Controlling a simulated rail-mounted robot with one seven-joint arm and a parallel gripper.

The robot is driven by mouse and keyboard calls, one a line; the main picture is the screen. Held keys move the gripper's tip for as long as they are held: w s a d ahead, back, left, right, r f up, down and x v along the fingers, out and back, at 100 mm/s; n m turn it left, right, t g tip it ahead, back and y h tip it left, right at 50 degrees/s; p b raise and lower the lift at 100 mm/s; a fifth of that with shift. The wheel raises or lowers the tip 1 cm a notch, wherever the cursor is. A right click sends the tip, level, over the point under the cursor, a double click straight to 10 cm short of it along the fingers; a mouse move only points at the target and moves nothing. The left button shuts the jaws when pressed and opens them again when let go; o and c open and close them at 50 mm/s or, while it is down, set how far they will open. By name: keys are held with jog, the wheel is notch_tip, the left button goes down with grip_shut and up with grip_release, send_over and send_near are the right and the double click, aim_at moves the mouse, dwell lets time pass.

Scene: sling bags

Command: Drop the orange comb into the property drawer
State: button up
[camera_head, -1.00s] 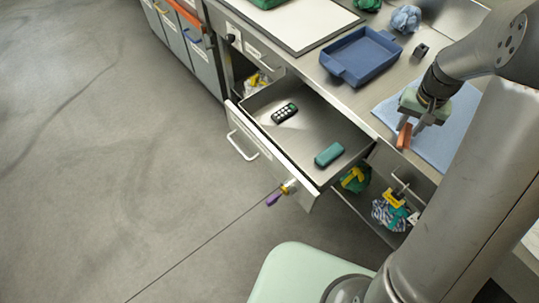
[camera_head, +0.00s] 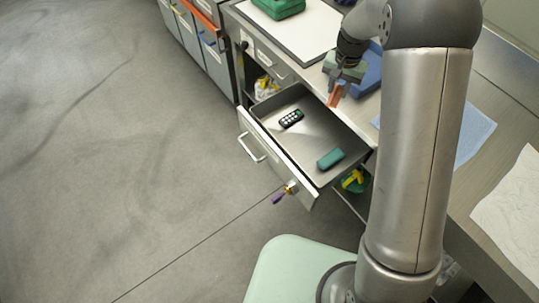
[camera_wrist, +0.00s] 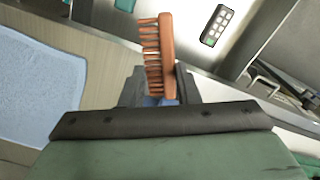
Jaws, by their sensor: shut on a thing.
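My gripper (camera_head: 338,84) is shut on the orange comb (camera_head: 336,97), above the counter's front edge by the back of the open drawer. In the wrist view the comb (camera_wrist: 167,55) stands up from between the fingers (camera_wrist: 160,88), its teeth pointing left. The open property drawer (camera_head: 326,124) extends from the counter. It holds a black remote or phone with pale keys (camera_head: 291,118) and a teal case (camera_head: 330,159). The remote also shows in the wrist view (camera_wrist: 215,25). My gripper partly hides the blue tray behind it.
A blue tray (camera_head: 371,78) and a white board (camera_head: 290,35) lie on the counter. A light blue cloth (camera_head: 470,135) lies to the right. A purple-tagged key (camera_head: 284,194) hangs at the drawer front. The drawer's middle has free room.

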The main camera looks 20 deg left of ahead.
jog(key=shift+a, duration=0.35)
jog(key=shift+f, duration=0.25)
jog(key=shift+f+b, duration=1.75)
jog(key=shift+f, duration=1)
jog(key=o, duration=1)
jog(key=shift+r, duration=0.15)
notch_tip(320, 180, up, 17)
jog(key=b, duration=0.2)
jog(key=shift+r, duration=0.15)
jog(key=shift+d, duration=0.15)
